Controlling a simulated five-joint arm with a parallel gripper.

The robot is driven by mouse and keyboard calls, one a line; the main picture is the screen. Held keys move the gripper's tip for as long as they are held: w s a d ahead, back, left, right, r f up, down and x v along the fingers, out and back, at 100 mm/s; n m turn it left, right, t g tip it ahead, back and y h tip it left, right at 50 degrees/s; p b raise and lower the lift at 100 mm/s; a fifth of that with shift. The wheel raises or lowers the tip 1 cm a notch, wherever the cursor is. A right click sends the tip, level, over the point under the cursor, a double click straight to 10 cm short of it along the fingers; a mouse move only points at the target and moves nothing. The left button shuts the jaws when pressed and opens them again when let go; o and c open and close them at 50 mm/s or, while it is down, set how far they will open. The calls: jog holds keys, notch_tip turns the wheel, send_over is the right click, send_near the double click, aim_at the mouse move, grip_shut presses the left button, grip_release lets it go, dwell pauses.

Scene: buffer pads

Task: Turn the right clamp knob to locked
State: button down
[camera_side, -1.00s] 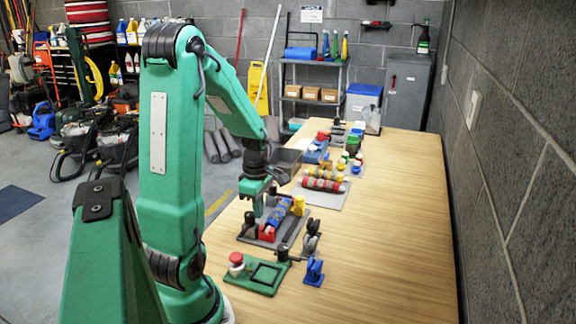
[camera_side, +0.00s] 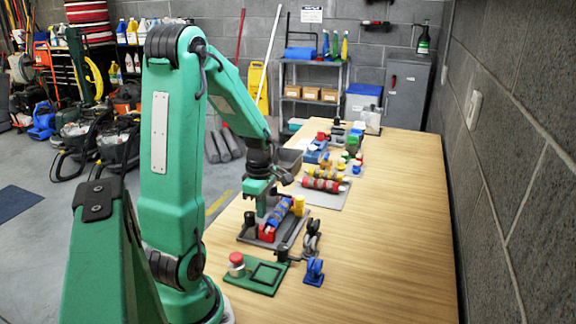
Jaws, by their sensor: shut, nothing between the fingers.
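A dark grey fixture tray (camera_side: 246,238) sits on the wooden table, holding a blue patterned roll (camera_side: 279,212) with a red block (camera_side: 266,233) at its near end. A black knob (camera_side: 250,222) stands at the fixture's left side, and a yellow knob (camera_side: 298,204) stands at its far right. Which way either knob is turned is too small to tell. My gripper (camera_side: 262,213) points down over the left part of the fixture, between the black knob and the blue roll. It is shut and empty. I cannot tell whether its tips touch anything.
A green plate with a red button (camera_side: 237,259) lies in front of the fixture. A blue part (camera_side: 314,271) and dark clamp pieces (camera_side: 312,237) stand to the right. A grey mat with red rolls (camera_side: 321,184) lies behind. The table's right side is clear up to the wall.

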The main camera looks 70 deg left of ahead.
jog(key=shift+r, duration=0.15)
notch_tip(320, 180, up, 6)
jog(key=shift+f, duration=0.15)
dwell(0.5)
dwell(0.3)
jog(key=shift+s+d+r+n, duration=0.1)
jog(key=shift+s+r+n, duration=0.05)
jog(key=shift+n, duration=0.85)
jog(key=shift+s+d+r+n, duration=0.1)
jog(key=shift+s+r+n, duration=0.1)
jog(key=shift+n, duration=0.8)
jog(key=shift+s+d+r+n, duration=0.1)
jog(key=shift+r+n, duration=0.05)
jog(key=shift+n, duration=0.85)
jog(key=shift+f, duration=0.1)
jog(key=shift+f, duration=3.4)
jog(key=shift+s+a, duration=0.1)
jog(key=shift+s, duration=0.05)
